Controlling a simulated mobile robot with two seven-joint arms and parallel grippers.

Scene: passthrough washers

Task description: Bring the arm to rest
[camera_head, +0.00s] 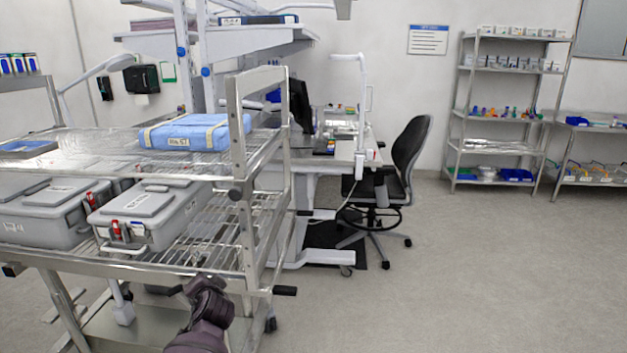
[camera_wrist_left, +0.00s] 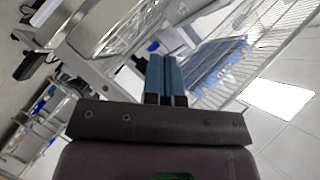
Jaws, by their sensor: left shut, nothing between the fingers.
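My left gripper (camera_wrist_left: 162,64) shows in the left wrist view with its two blue fingers together and nothing between them. In the head view, a dark purple part of my arm rises from the bottom edge, in front of the lower right end of the steel wire cart (camera_head: 262,215); no fingers can be made out there. In the wrist view, metal wire shelving lies beyond the fingers. My right gripper is in neither view.
Grey lidded cases (camera_head: 152,212) sit on the cart's shelf, and a blue wrapped pack (camera_head: 183,132) lies on its upper shelf. A black office chair (camera_head: 408,160) stands by a desk. A steel rack (camera_head: 503,110) is at the back right. The floor (camera_head: 470,280) at right is clear.

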